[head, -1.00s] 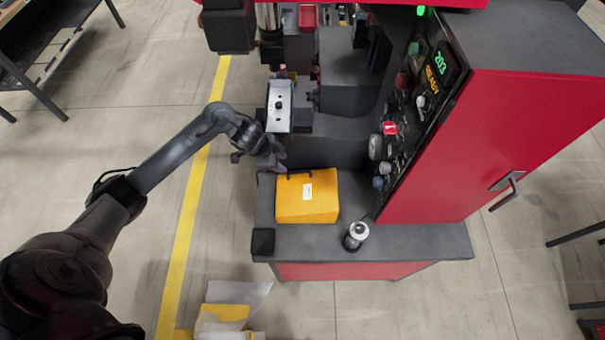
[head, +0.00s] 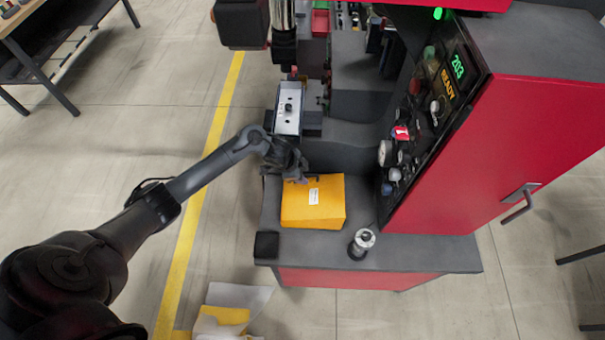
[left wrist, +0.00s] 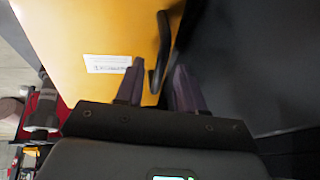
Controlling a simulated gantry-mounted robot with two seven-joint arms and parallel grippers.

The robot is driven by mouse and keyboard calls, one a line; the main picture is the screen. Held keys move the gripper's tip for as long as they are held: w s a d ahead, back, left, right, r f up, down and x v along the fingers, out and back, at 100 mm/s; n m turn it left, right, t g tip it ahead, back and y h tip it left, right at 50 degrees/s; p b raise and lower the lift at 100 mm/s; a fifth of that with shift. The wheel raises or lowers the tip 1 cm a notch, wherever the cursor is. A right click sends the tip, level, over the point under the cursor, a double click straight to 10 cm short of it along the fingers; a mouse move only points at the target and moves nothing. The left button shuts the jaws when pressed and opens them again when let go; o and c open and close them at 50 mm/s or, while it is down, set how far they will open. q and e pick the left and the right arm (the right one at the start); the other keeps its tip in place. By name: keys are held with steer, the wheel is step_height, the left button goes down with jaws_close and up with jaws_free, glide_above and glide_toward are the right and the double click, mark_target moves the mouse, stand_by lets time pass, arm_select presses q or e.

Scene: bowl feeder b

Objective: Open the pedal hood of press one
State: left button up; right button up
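The pedal hood is a yellow-orange box (head: 313,212) with a white label and a dark bar handle along its far edge. It sits closed on the dark front ledge of the press. My left gripper (head: 296,178) is at that far edge, over the handle. In the left wrist view the yellow hood (left wrist: 95,30) fills the upper left, and the dark handle (left wrist: 162,45) runs down between my two fingers. The fingers stand apart, with a gap visible around the handle. My right gripper is not in view.
The red press cabinet (head: 480,160) with its control panel, reading 203 READY, rises right of the hood. A round silver-topped knob (head: 363,240) and a small black block (head: 266,245) are on the ledge. Papers (head: 230,305) lie on the floor. The floor at left is open.

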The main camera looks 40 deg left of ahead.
arm_select(q)
steer(key=shift+c, duration=0.5)
jaws_close()
